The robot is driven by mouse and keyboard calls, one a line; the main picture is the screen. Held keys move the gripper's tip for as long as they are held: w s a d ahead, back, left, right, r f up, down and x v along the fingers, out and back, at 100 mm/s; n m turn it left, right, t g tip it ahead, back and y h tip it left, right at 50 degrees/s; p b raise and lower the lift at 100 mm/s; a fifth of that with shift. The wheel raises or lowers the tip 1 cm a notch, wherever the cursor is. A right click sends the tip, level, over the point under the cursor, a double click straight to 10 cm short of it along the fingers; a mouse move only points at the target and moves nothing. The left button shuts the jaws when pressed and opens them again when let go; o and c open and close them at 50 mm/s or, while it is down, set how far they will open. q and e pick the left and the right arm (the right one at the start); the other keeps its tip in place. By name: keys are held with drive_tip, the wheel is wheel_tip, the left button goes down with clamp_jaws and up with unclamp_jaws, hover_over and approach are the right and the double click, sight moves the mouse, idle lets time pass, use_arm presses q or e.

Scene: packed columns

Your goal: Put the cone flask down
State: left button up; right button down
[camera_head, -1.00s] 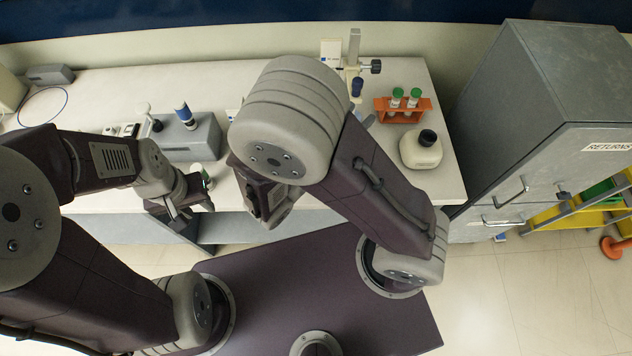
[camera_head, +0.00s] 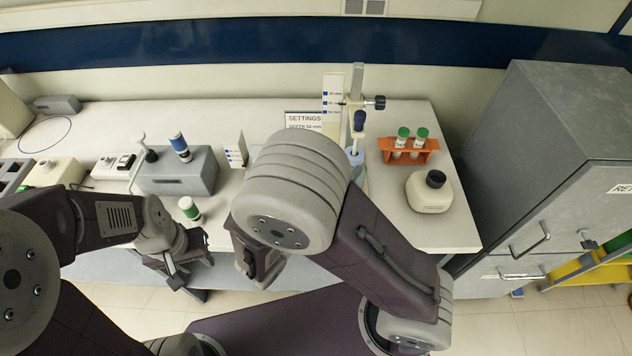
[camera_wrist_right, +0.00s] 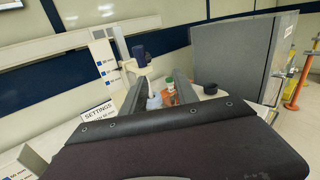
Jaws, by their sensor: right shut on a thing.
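The cone flask (camera_head: 357,160) shows in the head view as a pale bluish glass shape, partly hidden behind my right arm, near the foot of a stand. In the right wrist view, my right gripper (camera_wrist_right: 157,92) is shut on the flask (camera_wrist_right: 154,102), whose pale top shows between the fingers. Whether its base touches the bench is hidden. The stand (camera_head: 357,85) with a blue-tipped probe (camera_head: 360,120) is right by the flask. My left gripper (camera_head: 188,274) appears open and empty in front of the bench edge.
On the bench (camera_head: 432,110) an orange rack (camera_head: 428,152) holds two green-capped tubes, beside a cream bottle (camera_head: 430,193) with a black cap. A grey cabinet (camera_head: 555,150) stands right.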

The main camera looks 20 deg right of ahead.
drive_tip(key=w+a+f, duration=0.3)
drive_tip(key=w+f, duration=0.5)
drive_tip(key=f, duration=0.1)
drive_tip(key=shift+p, duration=0.4)
drive_tip(key=shift+f, duration=0.15)
drive_tip(key=c, duration=0.9)
unclamp_jaws()
